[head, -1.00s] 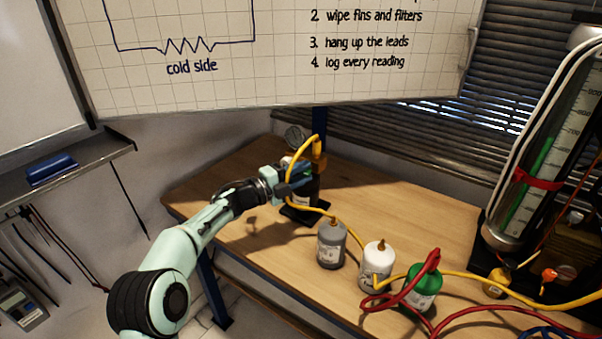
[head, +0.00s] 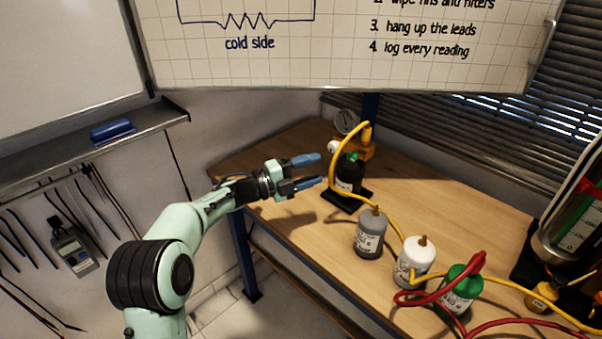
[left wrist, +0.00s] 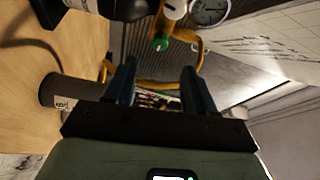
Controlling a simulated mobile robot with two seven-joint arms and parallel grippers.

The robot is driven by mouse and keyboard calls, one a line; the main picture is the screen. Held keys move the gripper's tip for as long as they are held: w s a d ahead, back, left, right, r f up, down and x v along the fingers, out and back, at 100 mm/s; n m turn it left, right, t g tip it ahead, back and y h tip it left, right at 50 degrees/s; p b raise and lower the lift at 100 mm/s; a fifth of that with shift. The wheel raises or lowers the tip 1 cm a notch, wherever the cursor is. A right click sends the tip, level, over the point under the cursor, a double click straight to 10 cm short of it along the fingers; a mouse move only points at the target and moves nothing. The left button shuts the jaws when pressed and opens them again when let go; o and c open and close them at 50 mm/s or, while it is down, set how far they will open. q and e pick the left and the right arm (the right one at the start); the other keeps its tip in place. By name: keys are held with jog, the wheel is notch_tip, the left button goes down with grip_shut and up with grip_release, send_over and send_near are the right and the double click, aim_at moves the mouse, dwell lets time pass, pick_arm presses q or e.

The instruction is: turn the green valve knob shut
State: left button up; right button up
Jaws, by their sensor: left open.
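The green valve knob (head: 353,156) sits on top of the black bottle (head: 349,175), which stands on a dark base on the wooden bench. The knob also shows in the left wrist view (left wrist: 160,42), beyond the fingertips. My left gripper (head: 317,169) is open and empty, with blue fingers. It is to the left of the bottle, apart from the knob. In the left wrist view its two fingers (left wrist: 159,68) frame an empty gap. My right gripper is not in view.
A yellow hose (head: 337,163) arches over beside the bottle. The bench's left part is clear.

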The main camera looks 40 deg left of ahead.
pick_arm(q)
jog(key=v, duration=0.2)
jog(key=shift+s+a, duration=0.15)
jog(key=shift+s, duration=0.2)
dwell(0.4)
